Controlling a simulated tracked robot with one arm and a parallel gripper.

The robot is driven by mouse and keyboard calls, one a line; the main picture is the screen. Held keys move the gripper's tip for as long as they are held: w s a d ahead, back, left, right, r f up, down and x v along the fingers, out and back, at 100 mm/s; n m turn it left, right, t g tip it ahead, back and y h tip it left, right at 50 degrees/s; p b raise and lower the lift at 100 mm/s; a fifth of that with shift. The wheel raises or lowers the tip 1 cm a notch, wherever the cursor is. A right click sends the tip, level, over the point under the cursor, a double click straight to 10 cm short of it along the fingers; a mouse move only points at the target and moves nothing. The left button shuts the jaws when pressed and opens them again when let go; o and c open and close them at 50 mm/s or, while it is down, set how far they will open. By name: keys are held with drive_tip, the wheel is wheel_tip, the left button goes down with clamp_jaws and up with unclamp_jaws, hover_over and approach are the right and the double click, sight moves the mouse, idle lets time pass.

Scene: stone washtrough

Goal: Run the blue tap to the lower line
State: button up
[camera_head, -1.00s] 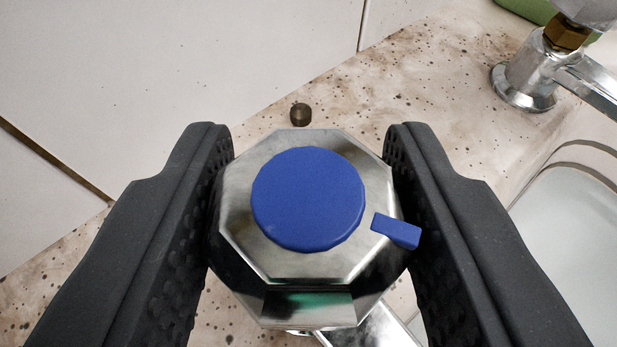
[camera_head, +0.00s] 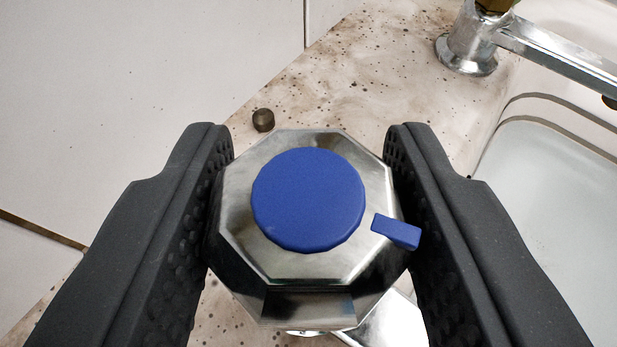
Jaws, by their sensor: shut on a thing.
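The blue tap (camera_head: 308,200) shows from above as an octagonal metal knob with a round blue cap. A small blue pointer (camera_head: 397,231) sticks out at its lower right. My gripper (camera_head: 306,160) has one black finger on each side of the knob and is shut on it. Part of the metal spout (camera_head: 388,325) shows below the knob.
A second metal tap (camera_head: 470,45) stands at the upper right, its spout reaching over the white basin (camera_head: 560,190). A small dark brown stub (camera_head: 263,120) sits on the speckled stone ledge (camera_head: 375,85). White wall tiles (camera_head: 130,90) rise at the left.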

drive_tip(key=shift+r+m+h+p, duration=0.2)
drive_tip(key=shift+m+h+p, duration=0.15)
drive_tip(key=shift+p, duration=0.75)
drive_tip(key=h+p, duration=0.1)
drive_tip(key=p, duration=0.3)
drive_tip(key=shift+m, duration=0.35)
drive_tip(key=shift+f+m+h+p, duration=0.1)
drive_tip(key=shift+m+h+p, duration=0.8)
drive_tip(key=shift+p, duration=1.55)
drive_tip(key=o, duration=1)
drive_tip(key=shift+b+v, duration=1.35)
drive_tip(key=shift+v, duration=5.45)
drive_tip(key=shift+w, duration=0.15)
